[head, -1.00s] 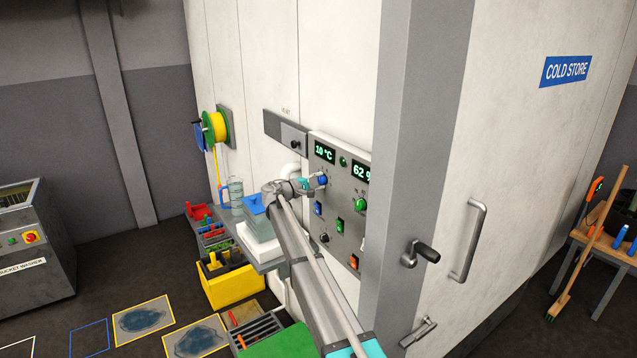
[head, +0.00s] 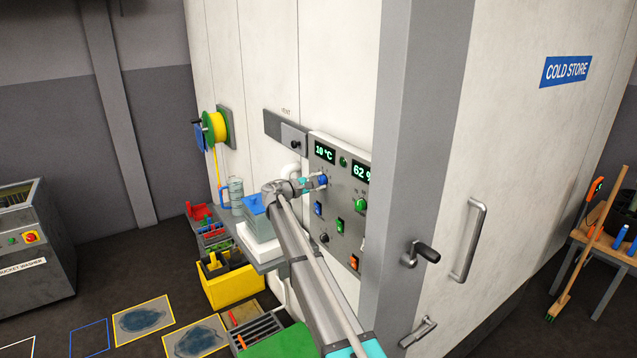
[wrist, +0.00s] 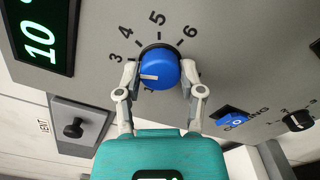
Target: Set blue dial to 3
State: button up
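The blue dial (wrist: 158,68) sits on a grey control panel (wrist: 225,60), with the numerals 3, 4, 5 and 6 showing around its upper side in the wrist view. Its white pointer mark faces left and a little down, below the numeral 3 (wrist: 114,58). My gripper (wrist: 158,74) has one finger on each side of the dial, and the fingers appear to touch its edges. In the head view the dial (head: 323,180) is partly covered by my gripper (head: 318,182).
A green display (head: 325,152) reads 10 °C. Below the dial are a blue switch (head: 318,208), a green switch (head: 340,226) and a black knob (head: 324,238). A green dial (head: 361,204) is to the right. A shelf with stacked items (head: 262,262) is close below my arm.

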jog(key=o, duration=0.4)
jog(key=shift+o, duration=0.2)
jog(key=shift+a, duration=0.1)
jog(key=v, duration=1.1)
jog(key=shift+s+a, duration=0.25)
jog(key=shift+a, duration=0.1)
jog(key=shift+s+f, duration=0.1)
